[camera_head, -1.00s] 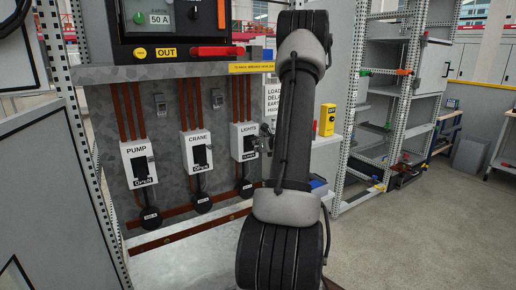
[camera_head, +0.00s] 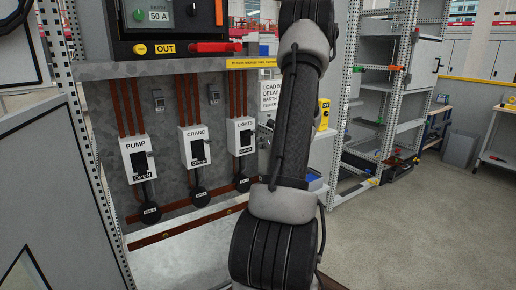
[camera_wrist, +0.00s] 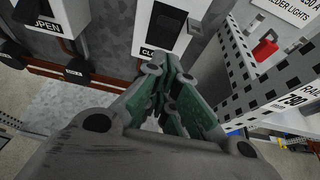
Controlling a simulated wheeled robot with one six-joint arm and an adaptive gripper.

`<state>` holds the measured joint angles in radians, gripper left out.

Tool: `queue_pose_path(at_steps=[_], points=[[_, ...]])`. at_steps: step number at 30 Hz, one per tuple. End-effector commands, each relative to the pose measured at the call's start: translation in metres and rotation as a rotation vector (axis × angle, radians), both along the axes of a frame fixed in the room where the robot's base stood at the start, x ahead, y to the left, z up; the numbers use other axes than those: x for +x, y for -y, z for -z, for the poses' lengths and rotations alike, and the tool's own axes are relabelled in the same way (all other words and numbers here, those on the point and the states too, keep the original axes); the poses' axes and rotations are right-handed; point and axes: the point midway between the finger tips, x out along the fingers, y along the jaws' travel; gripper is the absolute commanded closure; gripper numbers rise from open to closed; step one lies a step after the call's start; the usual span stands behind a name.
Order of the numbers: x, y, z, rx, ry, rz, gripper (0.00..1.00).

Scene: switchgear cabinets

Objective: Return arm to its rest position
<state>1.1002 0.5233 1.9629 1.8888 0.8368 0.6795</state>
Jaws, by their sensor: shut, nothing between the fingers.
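My arm stands tall in front of the switch panel in the head view and hides part of it. My gripper is out of sight there. In the wrist view my gripper (camera_wrist: 168,85) is shut and empty, its green-grey fingers together in front of the panel. A switch box (camera_wrist: 165,28) with a partly hidden label starting "CLO" is just beyond the fingers, apart from them as far as I can tell. The PUMP switch (camera_head: 140,158), CRANE switch (camera_head: 195,146) and LIGHTS switch (camera_head: 241,136) show in the head view; PUMP and CRANE read OPEN.
A perforated upright (camera_head: 88,150) stands close on the left. A red handle (camera_head: 214,48) is above the panel. A shelf rack (camera_head: 385,110) stands right, with open floor (camera_head: 430,230) before it. In the wrist view a red padlock (camera_wrist: 265,48) hangs right of the fingers.

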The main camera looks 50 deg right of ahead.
Motion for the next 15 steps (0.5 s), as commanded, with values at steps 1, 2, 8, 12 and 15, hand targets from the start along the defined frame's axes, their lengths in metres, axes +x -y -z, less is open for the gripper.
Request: queue_pose_path(at_steps=[1, 2, 8, 12, 15], points=[[-0.007, -0.001, -0.008, -0.003, 0.000, 0.001, 1.00], [-0.010, -0.002, -0.011, -0.001, 0.001, 0.002, 1.00], [-0.025, -0.006, -0.026, 0.000, -0.001, 0.000, 1.00], [-0.027, -0.006, -0.028, 0.001, -0.001, 0.000, 1.00], [-0.027, -0.007, -0.028, 0.001, -0.001, 0.000, 1.00]])
